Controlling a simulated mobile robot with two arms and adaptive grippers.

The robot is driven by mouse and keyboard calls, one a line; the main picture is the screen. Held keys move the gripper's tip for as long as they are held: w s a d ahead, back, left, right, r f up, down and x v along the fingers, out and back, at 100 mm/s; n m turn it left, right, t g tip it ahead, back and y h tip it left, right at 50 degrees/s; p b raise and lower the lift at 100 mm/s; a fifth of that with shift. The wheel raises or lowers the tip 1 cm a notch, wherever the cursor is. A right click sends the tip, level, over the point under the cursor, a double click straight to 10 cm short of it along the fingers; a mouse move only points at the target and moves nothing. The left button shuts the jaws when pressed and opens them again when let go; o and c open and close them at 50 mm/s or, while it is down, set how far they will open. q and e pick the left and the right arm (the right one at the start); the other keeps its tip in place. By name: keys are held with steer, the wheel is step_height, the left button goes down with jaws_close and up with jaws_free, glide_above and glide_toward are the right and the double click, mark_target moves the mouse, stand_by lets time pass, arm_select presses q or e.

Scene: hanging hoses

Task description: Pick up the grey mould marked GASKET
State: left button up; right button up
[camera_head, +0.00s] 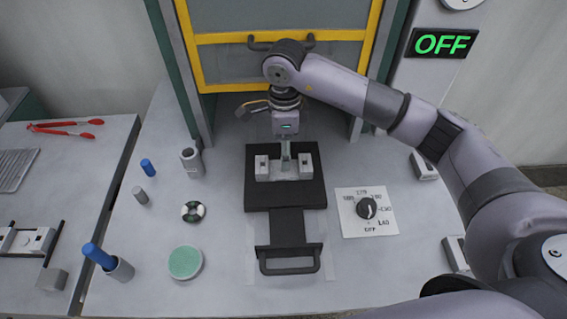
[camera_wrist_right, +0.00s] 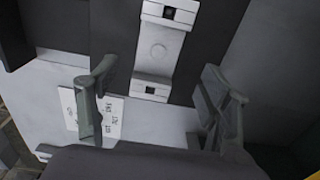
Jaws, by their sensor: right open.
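A light grey mould (camera_head: 263,170) with a raised block at each end lies on a black tray (camera_head: 285,202) at the middle of the bench. No GASKET lettering is readable on it. My right gripper (camera_head: 286,156) is above the mould in the head view and hides part of its middle. In the right wrist view the fingers of the right gripper (camera_wrist_right: 158,98) are spread apart with nothing between them. The mould (camera_wrist_right: 160,50) shows there beyond the fingertips, with a faint round mark and a dark square at each end. My left gripper is not in view.
A yellow-framed guard (camera_head: 275,38) stands behind the tray. A dial plate (camera_head: 350,220) is right of it. A green disc (camera_head: 185,262), a dark ring (camera_head: 193,211) and several cylinders stand left. Another grey mould-like piece (camera_head: 30,240) lies on the left table.

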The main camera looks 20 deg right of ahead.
mark_target(272, 171)
steer(key=shift+f, duration=0.5)
step_height(272, 171, down, 4)
steer(key=shift+s+a+f+p, duration=0.15)
steer(key=shift+f+p, duration=0.05)
steer(key=shift+p, duration=1)
steer(key=shift+f, duration=0.3)
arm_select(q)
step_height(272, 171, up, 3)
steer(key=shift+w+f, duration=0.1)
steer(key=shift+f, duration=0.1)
arm_select(e)
steer(key=shift+c, duration=0.3)
steer(key=c, duration=1.6)
